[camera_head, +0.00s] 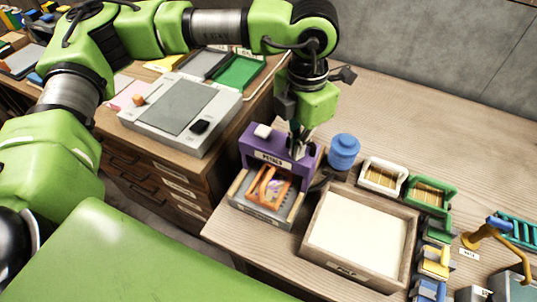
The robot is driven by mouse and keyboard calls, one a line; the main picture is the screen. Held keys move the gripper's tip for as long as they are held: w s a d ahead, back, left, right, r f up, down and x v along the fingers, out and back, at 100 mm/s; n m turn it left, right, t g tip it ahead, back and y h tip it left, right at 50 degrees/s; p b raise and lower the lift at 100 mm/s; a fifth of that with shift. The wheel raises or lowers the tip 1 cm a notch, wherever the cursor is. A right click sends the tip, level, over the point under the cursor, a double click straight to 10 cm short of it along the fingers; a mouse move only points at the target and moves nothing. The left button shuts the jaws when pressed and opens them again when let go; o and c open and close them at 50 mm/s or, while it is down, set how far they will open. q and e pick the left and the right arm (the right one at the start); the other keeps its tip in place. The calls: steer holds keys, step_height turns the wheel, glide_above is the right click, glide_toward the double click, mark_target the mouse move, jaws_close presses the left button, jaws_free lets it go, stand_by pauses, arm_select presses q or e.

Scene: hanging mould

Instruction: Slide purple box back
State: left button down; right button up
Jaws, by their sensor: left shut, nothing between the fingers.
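The purple box (252,142) stands upright at the left part of the light wooden table, with a pale label on its front and a white block on its top. It sits at the back of a wooden-sided grey tray (262,214) that holds an orange frame-like piece. My left gripper (298,150) points down at the right part of the box's top, shut and empty. Its fingertips are close to the box; I cannot tell whether they touch it. The gripper hides part of the box's top. My right gripper is not in view.
A blue round container (343,152) stands just right of the box. A wooden tray with a cream surface (318,262) lies in front right. White and green small bins (432,192) stand further right. The table behind toward the grey wall is clear.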

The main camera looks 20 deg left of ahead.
arm_select(q)
steer(key=shift+w+d, duration=0.1)
steer(key=shift+w, duration=1.8)
steer(key=w, duration=0.6)
steer(key=shift+d+b, duration=0.1)
steer(key=shift+b, duration=0.2)
steer(key=shift+s+r, duration=0.1)
step_height(320, 180, up, 9)
steer(key=p, duration=0.4)
steer(key=shift+s, duration=0.4)
